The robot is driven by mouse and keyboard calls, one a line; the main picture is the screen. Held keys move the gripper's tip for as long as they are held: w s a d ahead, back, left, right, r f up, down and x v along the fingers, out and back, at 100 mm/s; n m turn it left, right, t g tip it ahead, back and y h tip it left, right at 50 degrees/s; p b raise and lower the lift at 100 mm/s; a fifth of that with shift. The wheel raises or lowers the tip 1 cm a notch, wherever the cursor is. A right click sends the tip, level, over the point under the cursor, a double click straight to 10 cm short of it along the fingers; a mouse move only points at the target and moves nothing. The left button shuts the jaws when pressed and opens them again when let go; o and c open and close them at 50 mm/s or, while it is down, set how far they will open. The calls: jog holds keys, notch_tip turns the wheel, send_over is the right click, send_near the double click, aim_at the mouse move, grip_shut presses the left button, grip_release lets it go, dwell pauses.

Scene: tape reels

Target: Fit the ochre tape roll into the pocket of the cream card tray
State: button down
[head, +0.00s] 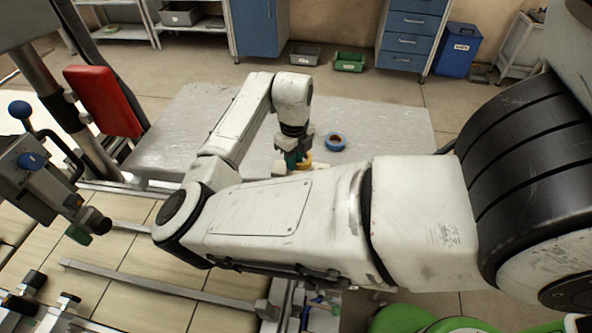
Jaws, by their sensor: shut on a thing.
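My gripper (294,160) points down over the light grey table, beyond my own arm, with its green fingers shut on the ochre tape roll (306,160). Only part of the roll shows beside the fingers, and its lower side is hard to see. I cannot tell whether it touches anything below. The cream card tray cannot be made out clearly; a small pale patch shows just left of the fingers, and my arm covers the area in front.
A blue tape roll (335,142) lies on the table (390,125), right of my gripper. The table's right part is clear. A red padded part (103,100) stands at the table's left. Green and grey bins (349,62) and blue cabinets (410,38) are at the back.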

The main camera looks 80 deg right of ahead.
jog(key=shift+f+p, duration=0.3)
jog(key=shift+f, duration=2.25)
jog(key=shift+f, duration=0.3)
jog(key=c, duration=1)
grip_release()
jog(key=shift+c, duration=0.2)
jog(key=shift+r, duration=0.1)
notch_tip(320, 180, up, 12)
jog(key=shift+r+b, duration=0.25)
jog(key=shift+b, duration=0.75)
